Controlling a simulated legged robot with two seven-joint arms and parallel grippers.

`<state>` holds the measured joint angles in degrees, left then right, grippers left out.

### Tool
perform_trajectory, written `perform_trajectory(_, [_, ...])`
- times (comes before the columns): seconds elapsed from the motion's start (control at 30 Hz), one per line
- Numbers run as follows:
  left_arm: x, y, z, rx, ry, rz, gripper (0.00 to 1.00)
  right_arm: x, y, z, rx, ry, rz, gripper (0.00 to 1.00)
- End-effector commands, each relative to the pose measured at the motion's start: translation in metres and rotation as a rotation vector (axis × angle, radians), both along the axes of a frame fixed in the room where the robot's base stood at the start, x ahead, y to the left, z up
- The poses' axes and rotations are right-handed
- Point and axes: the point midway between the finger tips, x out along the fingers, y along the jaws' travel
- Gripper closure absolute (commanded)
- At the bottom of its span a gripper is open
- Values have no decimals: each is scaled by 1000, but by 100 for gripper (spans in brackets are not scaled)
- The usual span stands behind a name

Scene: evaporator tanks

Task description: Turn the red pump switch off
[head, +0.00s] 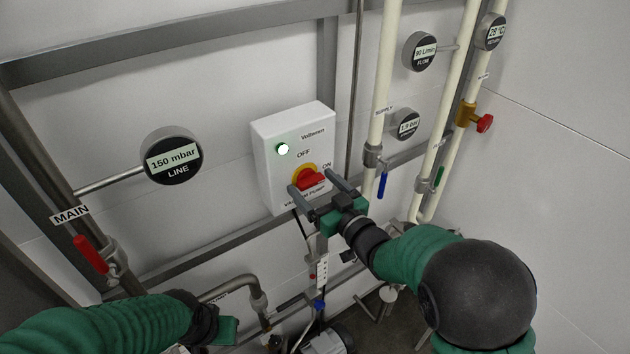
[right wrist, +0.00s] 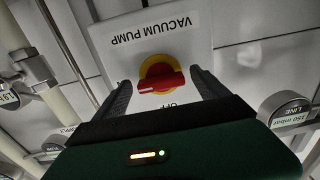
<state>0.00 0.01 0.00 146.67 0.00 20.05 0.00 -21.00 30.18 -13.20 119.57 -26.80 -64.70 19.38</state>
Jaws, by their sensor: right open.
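The red pump switch (head: 312,180) is a rotary handle on a yellow disc, on the front of a white box (head: 280,139) fixed to the wall. Its handle lies roughly sideways, with one end toward the ON label and OFF above it. My right gripper (head: 311,181) is open in front of the switch, one finger on either side of the handle. In the right wrist view the red handle (right wrist: 161,83) shows between the two fingers, with visible gaps. My left gripper (head: 227,331) is at the bottom left; its fingers cannot be made out.
A 150 mbar gauge (head: 171,156) is to the left, above a red valve lever (head: 90,254). Cream pipes (head: 384,90), a blue lever (head: 382,185) and gauges stand right of the box. Pipework lies below.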

Motion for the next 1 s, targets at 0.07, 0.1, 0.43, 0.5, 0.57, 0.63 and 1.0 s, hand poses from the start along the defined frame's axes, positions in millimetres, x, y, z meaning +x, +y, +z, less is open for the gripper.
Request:
perform_trajectory(0.07, [0, 0, 0, 0, 0, 0, 64, 0, 0, 0, 0, 0, 0, 16])
perform_trajectory(0.1, [0, 0, -1, 0, 0, 0, 64, 0, 0, 0, 0, 0, 0, 16])
perform_trajectory(0.43, [0, 0, -1, 0, 0, 0, 64, 0, 0, 0, 0, 0, 0, 50])
perform_trajectory(0.5, [0, 0, -1, 0, 0, 0, 64, 0, 0, 0, 0, 0, 0, 60])
perform_trajectory(0.57, [0, 0, -1, 0, 0, 0, 64, 0, 0, 0, 0, 0, 0, 67])
perform_trajectory(0.63, [0, 0, -1, 0, 0, 0, 64, 0, 0, 0, 0, 0, 0, 77])
perform_trajectory(1.0, [0, 0, -12, 0, 0, 0, 64, 0, -1, -3, -44, -30, -1, 79])
